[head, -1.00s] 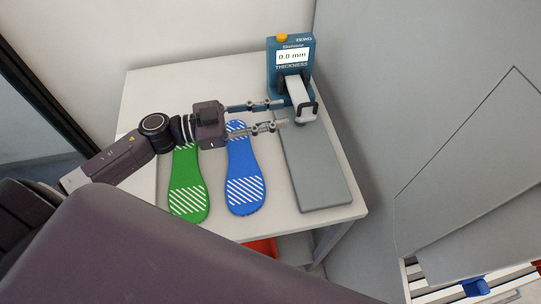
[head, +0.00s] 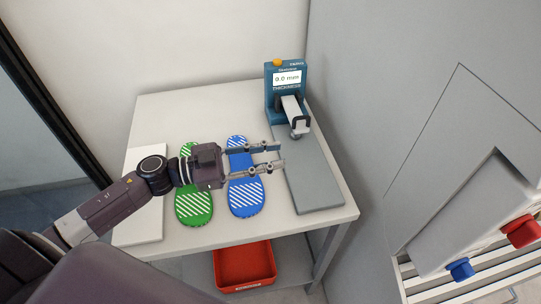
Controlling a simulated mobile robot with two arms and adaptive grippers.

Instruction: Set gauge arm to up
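The thickness gauge (head: 284,90) stands at the back right of the table, blue with a display reading 0.0 mm. Its gauge arm (head: 294,112) is light grey with a dark handle at the end and reaches forward and down, its tip close to the grey base plate (head: 312,185). Whether the tip touches the plate is too small to tell. My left gripper (head: 279,156) is open and empty, its fingers pointing right, in front of the gauge arm and apart from it. My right gripper is not in view.
A green insole (head: 194,205) and a blue insole (head: 245,200) lie on the white table (head: 180,103), partly under my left gripper. A white board (head: 139,228) lies at left. A red bin (head: 245,267) sits below. A grey wall stands close at right.

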